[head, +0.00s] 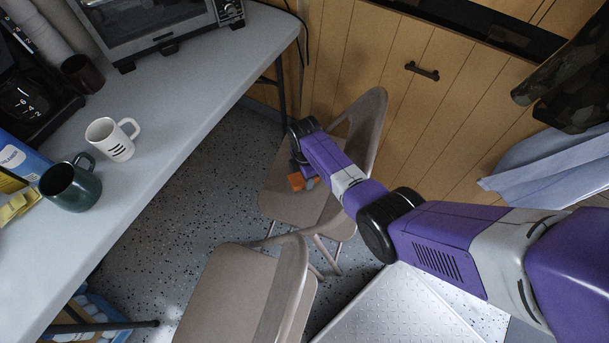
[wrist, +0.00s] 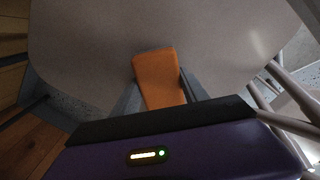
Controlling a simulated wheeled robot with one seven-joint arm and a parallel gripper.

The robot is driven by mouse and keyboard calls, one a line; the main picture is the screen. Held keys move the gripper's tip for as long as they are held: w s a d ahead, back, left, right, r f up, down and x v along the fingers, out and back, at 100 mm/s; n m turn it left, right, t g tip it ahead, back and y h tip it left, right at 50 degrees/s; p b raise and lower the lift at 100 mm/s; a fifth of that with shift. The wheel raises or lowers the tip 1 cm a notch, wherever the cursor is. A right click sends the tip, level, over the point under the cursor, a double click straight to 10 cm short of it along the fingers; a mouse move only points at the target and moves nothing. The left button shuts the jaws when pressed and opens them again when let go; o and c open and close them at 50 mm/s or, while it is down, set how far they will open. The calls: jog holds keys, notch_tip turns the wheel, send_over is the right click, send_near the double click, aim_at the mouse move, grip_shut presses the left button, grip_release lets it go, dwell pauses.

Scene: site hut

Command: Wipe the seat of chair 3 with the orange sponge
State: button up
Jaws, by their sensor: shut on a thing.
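The orange sponge (head: 296,181) shows small at the end of my arm in the head view, over a beige folding chair's seat (head: 277,203). In the wrist view the sponge (wrist: 158,78) sits between the two grey fingers of my gripper (wrist: 160,92), which is shut on it. The chair seat (wrist: 90,45) fills most of the wrist view behind the sponge. The sponge is at or very near the seat; I cannot tell whether it touches. My arm hides part of the seat and backrest. No chair number is visible.
A second beige folding chair (head: 228,290) stands nearer. A grey table (head: 190,85) on the left holds a white mug (head: 108,140), a dark green mug (head: 70,187) and a toaster oven (head: 150,25). A wooden panelled wall (head: 345,50) stands behind the chair.

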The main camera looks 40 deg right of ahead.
jog(key=shift+r+p, duration=1.95)
jog(key=shift+r, duration=0.45)
jog(key=shift+r+p, duration=1.45)
jog(key=shift+r, duration=0.05)
jog(key=shift+r, duration=0.1)
